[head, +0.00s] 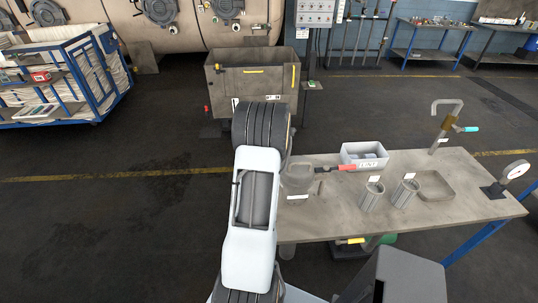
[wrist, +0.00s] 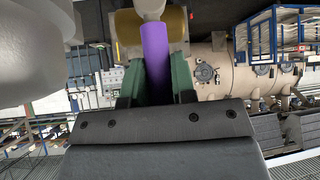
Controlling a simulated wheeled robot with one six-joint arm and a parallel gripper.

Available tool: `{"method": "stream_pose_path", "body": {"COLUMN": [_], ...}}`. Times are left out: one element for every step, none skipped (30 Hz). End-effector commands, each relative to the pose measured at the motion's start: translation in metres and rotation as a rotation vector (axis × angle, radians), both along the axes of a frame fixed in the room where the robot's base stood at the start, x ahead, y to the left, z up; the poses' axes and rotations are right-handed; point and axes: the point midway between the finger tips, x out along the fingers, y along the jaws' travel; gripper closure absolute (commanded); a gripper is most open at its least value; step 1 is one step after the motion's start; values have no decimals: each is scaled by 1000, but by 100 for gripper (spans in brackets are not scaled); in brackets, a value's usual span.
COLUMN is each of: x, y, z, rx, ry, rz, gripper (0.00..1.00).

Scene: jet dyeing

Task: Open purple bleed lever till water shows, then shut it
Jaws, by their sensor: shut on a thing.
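The purple bleed lever (wrist: 154,58) stands upright in the wrist view, between the two green fingers of my gripper (wrist: 157,72). The fingers are shut on it. Its upper end meets a brass-coloured body (wrist: 126,26) with a pale rounded piece (wrist: 152,7) above. No water shows in either view. The lever is not seen in the head view, where my arm covers part of the scene and my gripper is hidden.
A blue-framed cart (head: 75,75) is at left. The left floor is clear.

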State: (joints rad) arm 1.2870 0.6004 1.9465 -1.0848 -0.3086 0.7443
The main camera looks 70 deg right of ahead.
Motion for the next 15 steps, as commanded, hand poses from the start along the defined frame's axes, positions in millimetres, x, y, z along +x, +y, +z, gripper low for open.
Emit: {"method": "stream_pose_path", "body": {"x": [1, 2, 3, 4, 4, 5, 5, 6, 6, 6, 7, 6, 6, 6, 6], "y": [2, 2, 3, 3, 3, 4, 4, 4, 4, 4, 4, 4, 4, 5, 4], "z": [0, 0, -1, -1, -1, -1, -1, -2, -2, -2, -2, -2, -2, -2, -2], "rx": [10, 13, 15, 17, 19, 21, 22, 23, 25, 25, 25, 25, 26, 26, 26], "ry": [-7, -12, -17, -20, -24, -28, -29, -31, -34, -35, -36, -36, -37, -37, -37], "rz": [1, 3, 7, 8, 11, 12, 13, 13, 13, 14, 14, 14, 14, 14, 14], "gripper": [100, 100, 100, 100, 100, 100, 100, 100, 100, 100, 100, 100, 100, 100, 100]}}
